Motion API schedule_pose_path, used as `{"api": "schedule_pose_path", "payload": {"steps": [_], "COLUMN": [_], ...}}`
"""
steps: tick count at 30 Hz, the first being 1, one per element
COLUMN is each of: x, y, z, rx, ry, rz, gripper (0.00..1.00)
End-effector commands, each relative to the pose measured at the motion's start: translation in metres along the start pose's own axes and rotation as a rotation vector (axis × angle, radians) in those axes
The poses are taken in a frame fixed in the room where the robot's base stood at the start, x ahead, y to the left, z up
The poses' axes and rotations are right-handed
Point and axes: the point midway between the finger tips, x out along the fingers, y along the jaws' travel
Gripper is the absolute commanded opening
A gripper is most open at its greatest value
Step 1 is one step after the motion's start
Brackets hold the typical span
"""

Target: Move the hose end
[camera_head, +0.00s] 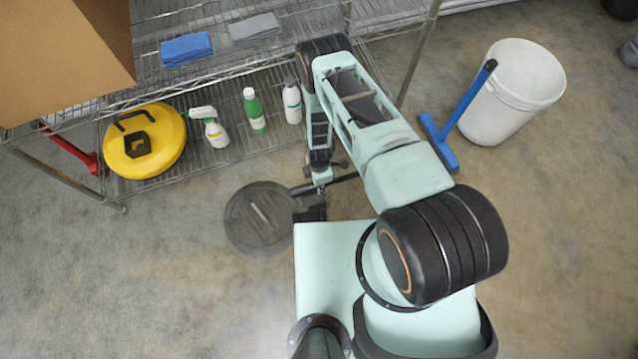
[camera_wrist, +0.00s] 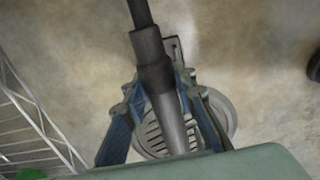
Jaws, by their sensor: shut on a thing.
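The hose end is a grey tube (camera_wrist: 170,115) with a dark cuff, held between the two fingers of my gripper (camera_wrist: 160,84) in the wrist view. The fingers are shut on it from both sides. The dark hose runs up out of that picture. In the head view my gripper (camera_head: 320,183) is low beside the shelf, and the hose (camera_head: 342,179) sticks out sideways from it. In the wrist view a round slotted grate (camera_wrist: 222,105) lies on the floor behind the tube, partly hidden by it and the fingers. Whether the tube touches the grate, I cannot tell.
A round dark disc (camera_head: 244,228) lies on the floor left of my gripper. A wire shelf (camera_head: 225,155) carries bottles (camera_head: 254,110) and a yellow round item (camera_head: 165,140). A white bucket (camera_head: 512,95) and blue squeegee (camera_head: 465,105) stand right.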

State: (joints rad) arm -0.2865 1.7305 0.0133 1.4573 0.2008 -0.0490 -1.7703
Motion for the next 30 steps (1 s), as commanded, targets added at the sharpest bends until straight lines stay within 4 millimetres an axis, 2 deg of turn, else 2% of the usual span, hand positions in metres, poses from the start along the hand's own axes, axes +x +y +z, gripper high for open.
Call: {"api": "schedule_pose_path", "payload": {"steps": [8,24,30], "x": [0.016,0.07,0.079], "y": [0.0,0.0,0.001], "z": [0.0,0.0,0.0], "rx": [0.001,0.002,0.002], "ry": [0.0,-0.001,-0.001], "rz": [0.0,0.0,0.0], "gripper": [0.0,0.0,0.0]}}
